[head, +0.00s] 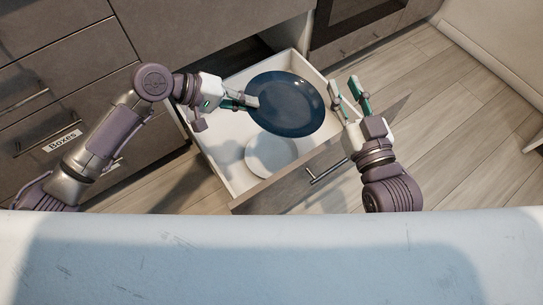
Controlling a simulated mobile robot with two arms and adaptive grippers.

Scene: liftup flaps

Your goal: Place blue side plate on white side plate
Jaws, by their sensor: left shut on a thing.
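The blue side plate (288,106) is held over the open drawer in the head view. My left gripper (252,102) is shut on its left rim. The white side plate (270,155) lies on the drawer floor, below the blue plate in the picture; the blue plate hides part of its upper edge. My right gripper (348,101) is open and empty, just right of the blue plate and near the drawer's right side. I cannot tell whether its finger touches the drawer.
The white drawer (222,148) is pulled out, with a brown front (290,183) and a metal handle (328,172). Closed cabinet drawers, one labelled "Boxes" (62,141), stand at the left. Wooden floor (450,110) is free at the right. A white surface (270,260) crosses the foreground.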

